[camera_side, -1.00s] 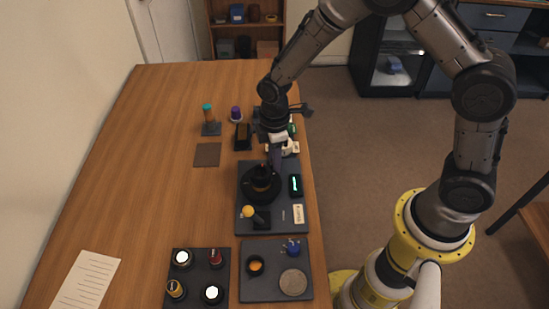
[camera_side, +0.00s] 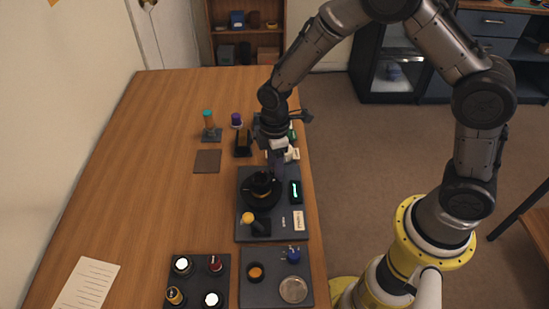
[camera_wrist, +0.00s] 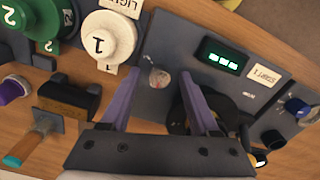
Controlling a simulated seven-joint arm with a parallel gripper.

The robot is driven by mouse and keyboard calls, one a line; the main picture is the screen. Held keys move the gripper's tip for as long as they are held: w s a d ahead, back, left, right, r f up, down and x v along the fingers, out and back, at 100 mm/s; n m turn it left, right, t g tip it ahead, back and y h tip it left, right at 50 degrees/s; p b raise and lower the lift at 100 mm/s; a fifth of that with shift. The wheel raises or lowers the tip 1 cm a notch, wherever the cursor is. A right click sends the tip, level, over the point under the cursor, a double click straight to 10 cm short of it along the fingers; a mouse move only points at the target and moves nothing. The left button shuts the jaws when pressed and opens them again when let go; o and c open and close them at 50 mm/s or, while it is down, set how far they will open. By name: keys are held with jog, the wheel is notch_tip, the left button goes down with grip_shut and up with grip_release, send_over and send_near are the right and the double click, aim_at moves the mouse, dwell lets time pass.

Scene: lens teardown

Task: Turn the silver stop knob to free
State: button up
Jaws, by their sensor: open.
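A small round silver piece with a red mark, apparently the stop knob (camera_wrist: 158,77), shows on the dark board (camera_wrist: 225,95) in the wrist view. It appears between my two purple fingers. My gripper (camera_wrist: 160,80) is open with nothing between its fingertips; whether they touch the knob cannot be told. In the side view my gripper (camera_side: 276,168) points down at the far part of the board, and the knob cannot be made out there. A black round lens part (camera_side: 261,188) sits on the board, just beside the fingers; my right-hand finger partly covers it in the wrist view.
A green-lit display (camera_wrist: 222,60) and a white label (camera_wrist: 264,76) lie on the board. White (camera_wrist: 108,40) and green numbered pieces stand close by. A yellow-topped lever (camera_side: 248,218) stands near the lens part. The table's left side is mostly clear.

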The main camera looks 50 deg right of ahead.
notch_tip(320, 180, up, 14)
dwell(0.5)
jog(key=s+d+r+m+t, duration=0.2)
jog(key=s+d+r, duration=0.15)
jog(key=r, duration=0.35)
jog(key=s+d+r+m+t, duration=0.1)
jog(key=s+d+r+t, duration=0.1)
jog(key=s+r, duration=0.35)
jog(key=s+d+f+m+t, duration=0.1)
jog(key=s+d+f+m, duration=0.1)
jog(key=s+m, duration=0.7)
jog(key=s, duration=0.4)
jog(key=shift+d+t, duration=0.3)
